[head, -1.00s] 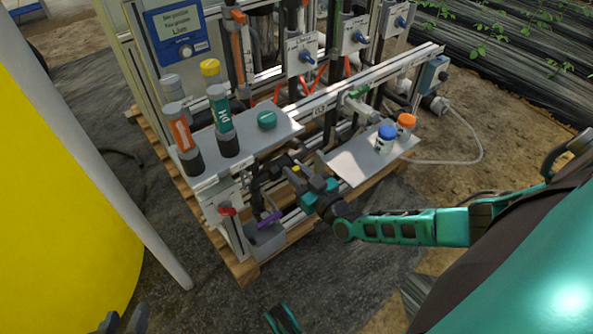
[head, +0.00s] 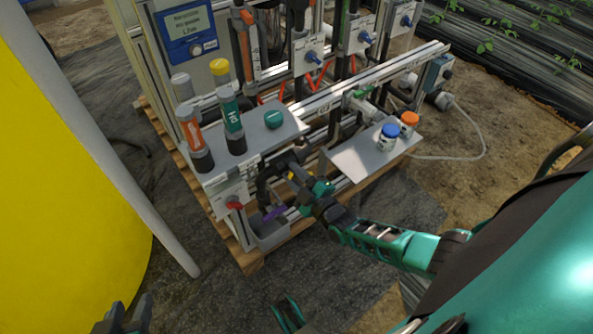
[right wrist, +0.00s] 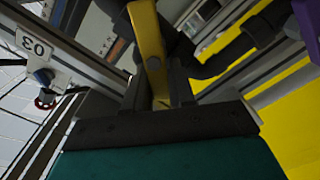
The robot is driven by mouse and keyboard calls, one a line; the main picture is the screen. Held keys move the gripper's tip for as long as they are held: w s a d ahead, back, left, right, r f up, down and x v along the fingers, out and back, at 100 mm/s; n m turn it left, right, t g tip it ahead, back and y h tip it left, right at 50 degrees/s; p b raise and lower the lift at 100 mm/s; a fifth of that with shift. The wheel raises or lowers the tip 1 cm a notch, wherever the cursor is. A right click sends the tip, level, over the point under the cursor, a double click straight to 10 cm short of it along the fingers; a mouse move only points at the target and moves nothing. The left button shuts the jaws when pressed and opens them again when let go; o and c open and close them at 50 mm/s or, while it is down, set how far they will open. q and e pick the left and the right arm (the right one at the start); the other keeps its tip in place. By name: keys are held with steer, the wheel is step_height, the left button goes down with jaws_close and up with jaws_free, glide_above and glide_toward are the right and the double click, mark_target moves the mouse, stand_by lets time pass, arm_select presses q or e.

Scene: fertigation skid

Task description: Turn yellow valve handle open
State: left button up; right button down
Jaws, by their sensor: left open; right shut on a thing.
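In the head view, only a small yellow bit of the handle (head: 291,176) shows beside my right gripper (head: 298,182), low on the skid under the shelf. The valve body is mostly hidden there by dark pipework and my gripper. My left gripper (head: 126,318) is open and empty at the bottom left edge, far from the skid.
A grey shelf (head: 262,136) with two upright probes and a green cap overhangs the valve. Another plate (head: 352,160) with blue-capped and orange-capped bottles is close right of my right gripper. A red knob (head: 235,204) and purple handle (head: 273,213) are nearby. A yellow tank fills the left.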

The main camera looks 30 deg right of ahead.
steer(key=n, duration=0.2)
steer(key=shift+a+f+n, duration=0.2)
steer(key=shift+f+n, duration=0.2)
steer(key=n, duration=0.3)
steer(key=shift+a+f+b, duration=0.1)
steer(key=shift+f+b, duration=0.25)
steer(key=shift+f+n, duration=0.1)
steer(key=shift+n, duration=0.8)
steer(key=c, duration=1)
jaws_free()
steer(key=shift+c, duration=0.2)
steer(key=shift+s, duration=0.1)
